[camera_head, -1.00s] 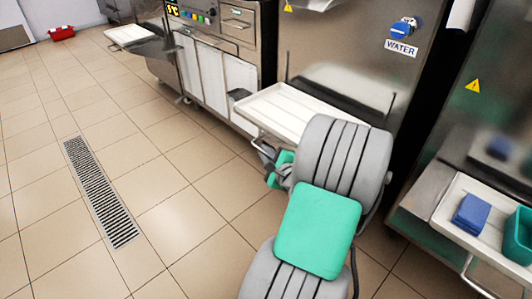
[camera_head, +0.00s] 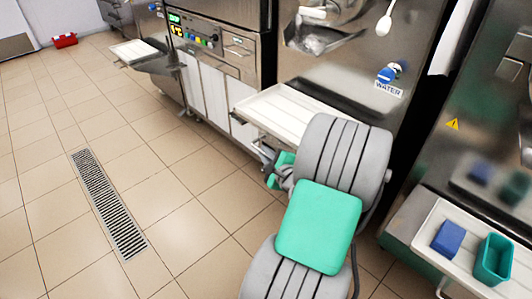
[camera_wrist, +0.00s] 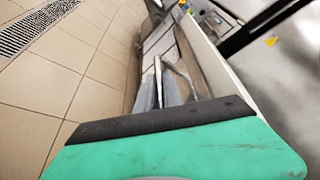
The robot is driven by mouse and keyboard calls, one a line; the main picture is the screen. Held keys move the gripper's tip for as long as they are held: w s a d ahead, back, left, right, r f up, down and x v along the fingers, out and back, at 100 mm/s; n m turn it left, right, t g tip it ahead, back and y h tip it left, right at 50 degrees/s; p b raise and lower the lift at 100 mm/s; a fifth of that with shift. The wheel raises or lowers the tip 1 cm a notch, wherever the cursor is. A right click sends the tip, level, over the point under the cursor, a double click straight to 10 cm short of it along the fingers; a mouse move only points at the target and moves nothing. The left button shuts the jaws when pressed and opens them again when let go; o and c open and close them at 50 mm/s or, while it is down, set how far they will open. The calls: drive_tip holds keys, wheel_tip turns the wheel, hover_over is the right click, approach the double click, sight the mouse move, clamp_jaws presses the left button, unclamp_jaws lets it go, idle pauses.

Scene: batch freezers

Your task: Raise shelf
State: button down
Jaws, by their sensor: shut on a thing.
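The shelf (camera_head: 295,115) is a white tray on the front of the middle steel freezer (camera_head: 340,75). It looks about level, with a thin metal rail along its front edge. My gripper (camera_head: 262,152) is at this front edge, low and near the left end, partly hidden behind my arm. In the wrist view my gripper (camera_wrist: 162,85) is shut on the shelf's front rail; the exact contact is hard to see. The pale shelf wall (camera_wrist: 220,75) runs along the right of the fingers there. My arm hides the shelf's near right part.
Another shelf, at right (camera_head: 425,240), holds a blue block (camera_head: 448,238) and a teal container (camera_head: 494,260). A farther white shelf (camera_head: 135,50) stands out at left. The tiled floor at left is clear, with a flush drain grate (camera_head: 108,205).

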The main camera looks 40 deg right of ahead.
drive_tip(key=shift+w+d+r, duration=0.1)
drive_tip(key=shift+r, duration=0.25)
drive_tip(key=c, duration=1.8)
unclamp_jaws()
drive_tip(key=o, duration=0.3)
drive_tip(key=shift+f, duration=0.1)
drive_tip(key=p+v, duration=0.1)
drive_tip(key=v, duration=0.7)
